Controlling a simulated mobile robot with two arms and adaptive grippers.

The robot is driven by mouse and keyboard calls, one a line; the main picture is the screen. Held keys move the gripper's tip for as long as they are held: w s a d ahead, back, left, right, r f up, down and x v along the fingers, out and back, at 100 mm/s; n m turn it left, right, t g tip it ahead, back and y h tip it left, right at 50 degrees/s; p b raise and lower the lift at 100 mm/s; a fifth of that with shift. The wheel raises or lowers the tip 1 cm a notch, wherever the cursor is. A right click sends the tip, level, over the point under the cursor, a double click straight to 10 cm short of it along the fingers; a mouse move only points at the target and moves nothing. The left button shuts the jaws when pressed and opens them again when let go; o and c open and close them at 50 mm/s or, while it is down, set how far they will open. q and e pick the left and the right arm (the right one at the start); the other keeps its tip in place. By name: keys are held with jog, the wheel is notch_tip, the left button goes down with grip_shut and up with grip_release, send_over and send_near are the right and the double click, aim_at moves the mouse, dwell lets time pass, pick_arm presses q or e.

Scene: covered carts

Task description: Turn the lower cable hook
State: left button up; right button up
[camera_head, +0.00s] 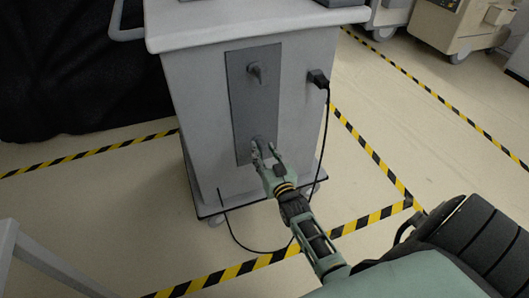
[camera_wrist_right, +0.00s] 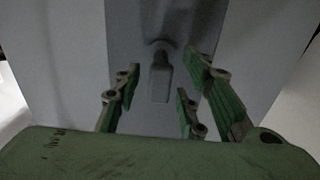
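A grey cart (camera_head: 205,125) carries a darker vertical panel (camera_head: 243,110) on its side. The upper cable hook (camera_head: 254,70) sits near the panel's top. The lower cable hook is near the panel's bottom, mostly hidden behind my right gripper (camera_head: 263,151) in the head view. In the right wrist view the lower hook (camera_wrist_right: 160,80) shows as a grey peg pointing down from its round mount. My right gripper (camera_wrist_right: 160,92) is open there, with its green-padded fingers spread on both sides of the hook. No contact is visible. My left gripper is not in view.
A black plug (camera_head: 318,78) with a cable (camera_head: 325,130) hangs right of the panel; the cable loops down to the floor near my right arm. Yellow-black floor tape (camera_head: 370,150) surrounds the cart. A black-covered shape (camera_head: 75,75) stands at left. Other carts (camera_head: 460,25) stand at the back right.

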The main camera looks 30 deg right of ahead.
jog(key=shift+s, duration=0.1)
jog(key=v, duration=1.2)
dwell(0.4)
